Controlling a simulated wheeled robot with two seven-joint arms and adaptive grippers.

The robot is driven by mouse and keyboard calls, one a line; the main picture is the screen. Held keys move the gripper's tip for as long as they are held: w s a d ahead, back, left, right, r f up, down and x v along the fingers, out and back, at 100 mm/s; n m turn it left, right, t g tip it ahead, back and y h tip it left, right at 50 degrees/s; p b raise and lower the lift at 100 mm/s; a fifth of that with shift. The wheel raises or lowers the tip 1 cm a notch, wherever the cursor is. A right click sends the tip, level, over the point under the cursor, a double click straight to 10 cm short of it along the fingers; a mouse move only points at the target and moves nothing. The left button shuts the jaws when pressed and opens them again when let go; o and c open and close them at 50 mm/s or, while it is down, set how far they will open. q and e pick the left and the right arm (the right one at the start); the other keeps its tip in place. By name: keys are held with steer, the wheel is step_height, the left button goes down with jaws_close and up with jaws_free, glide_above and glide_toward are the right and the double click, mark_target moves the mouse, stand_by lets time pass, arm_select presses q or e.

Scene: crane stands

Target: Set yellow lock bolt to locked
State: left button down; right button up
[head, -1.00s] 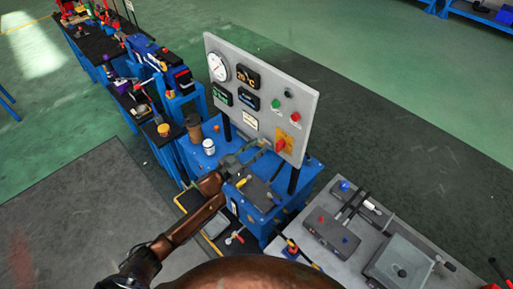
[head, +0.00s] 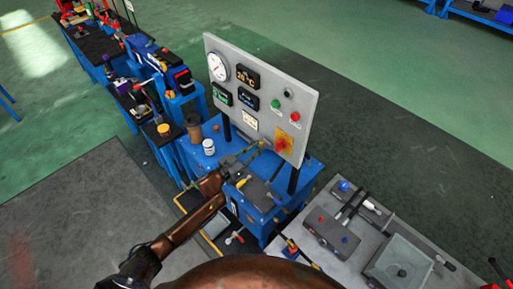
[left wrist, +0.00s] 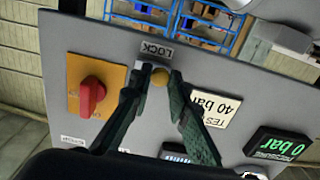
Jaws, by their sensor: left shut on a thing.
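In the head view my left gripper (head: 252,153) reaches the lower part of the upright panel (head: 301,100), left of the red switch. The bolt is mostly hidden there by the fingers. I cannot tell the bolt's exact position along its slide. My right gripper is not in view.
A red rotary switch (head: 281,145) on a yellow plate sits close to the gripper; it also shows in the left wrist view (left wrist: 92,93). A gauge (head: 218,67) and displays fill the upper panel. A white jar (head: 208,147) stands left. A grey bench (head: 355,225) with tools lies right.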

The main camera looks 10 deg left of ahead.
arm_select(q)
steer(key=shift+d, duration=0.1)
steer(key=s+d+p, duration=0.1)
steer(key=d, duration=0.1)
steer(key=s+d, duration=0.1)
steer(key=d, duration=0.1)
steer(key=shift+s+f+p, duration=0.1)
steer(key=shift+s+p, duration=0.25)
steer(key=shift+p, duration=0.05)
steer(key=c, duration=1.8)
jaws_free()
